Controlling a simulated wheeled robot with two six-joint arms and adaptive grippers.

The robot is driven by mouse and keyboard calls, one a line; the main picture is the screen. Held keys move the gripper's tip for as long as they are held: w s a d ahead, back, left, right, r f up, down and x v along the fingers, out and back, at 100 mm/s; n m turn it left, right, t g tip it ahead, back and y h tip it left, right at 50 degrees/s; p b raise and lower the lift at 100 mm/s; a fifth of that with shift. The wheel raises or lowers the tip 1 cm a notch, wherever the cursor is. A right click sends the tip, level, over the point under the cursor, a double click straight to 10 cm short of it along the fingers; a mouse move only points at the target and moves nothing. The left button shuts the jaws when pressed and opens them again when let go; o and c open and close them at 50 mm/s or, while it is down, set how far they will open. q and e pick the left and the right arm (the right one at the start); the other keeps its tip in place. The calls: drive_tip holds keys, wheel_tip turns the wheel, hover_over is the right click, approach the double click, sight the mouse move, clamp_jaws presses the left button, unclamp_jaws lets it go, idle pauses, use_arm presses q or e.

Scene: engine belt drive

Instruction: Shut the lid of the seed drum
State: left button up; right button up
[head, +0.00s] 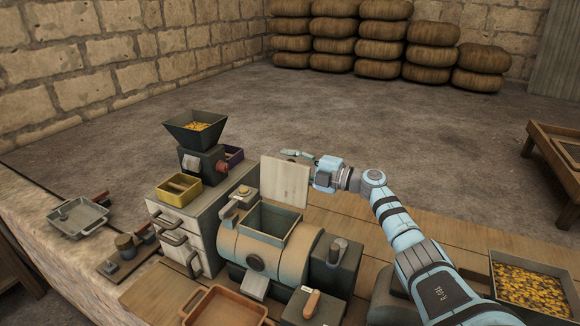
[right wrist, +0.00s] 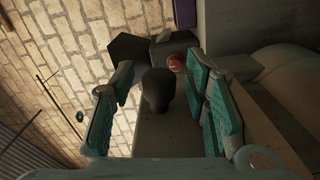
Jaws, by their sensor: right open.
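The seed drum (head: 305,246) is a round tan and grey body with an open square hopper mouth on top, and its inside shows. Its pale flat lid (head: 285,184) stands upright at the mouth's far edge. My right gripper (head: 296,155) is open at the lid's upper edge, partly hidden behind it. In the right wrist view, the teal fingers (right wrist: 165,105) are spread, with a dark round knob (right wrist: 157,88) between them in the picture; no finger visibly touches it. A brownish surface (right wrist: 160,135) lies below the knob. My left gripper is not in view.
A mill with a dark funnel (head: 196,130) and red knob stands on a drawer cabinet (head: 198,225) left of the drum. A grain tray (head: 497,268) is at right, an empty orange tray (head: 228,308) in front. Room above the drum mouth is clear.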

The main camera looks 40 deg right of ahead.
sight(282, 186)
drive_tip(key=shift+c, duration=0.6)
clamp_jaws()
drive_tip(key=shift+s+r, duration=0.1)
drive_tip(key=shift+s+a+r+n+p, duration=0.15)
drive_tip(key=shift+a+n+p, duration=0.15)
drive_tip(key=shift+n+p, duration=0.1)
drive_tip(key=shift+s+a+r+n+p, duration=0.1)
drive_tip(key=shift+a+r+n+p, duration=0.05)
drive_tip(key=shift+a+n+p, duration=0.2)
drive_tip(key=shift+s+a+r+n+p, duration=0.2)
drive_tip(key=shift+s+a+n+p, duration=0.25)
drive_tip(key=shift+n, duration=0.3)
drive_tip(key=shift+s+a+r+n, duration=0.1)
drive_tip(key=shift+s+a+n, duration=0.05)
drive_tip(key=shift+a+n, duration=0.35)
drive_tip(key=shift+s+a+n, duration=0.15)
drive_tip(key=shift+a+n, duration=0.25)
drive_tip(key=shift+n, duration=0.2)
drive_tip(key=shift+s+a+n+p, duration=0.3)
drive_tip(key=shift+s+a+n, duration=0.1)
drive_tip(key=shift+a+n, duration=0.5)
drive_tip(key=shift+d, duration=0.1)
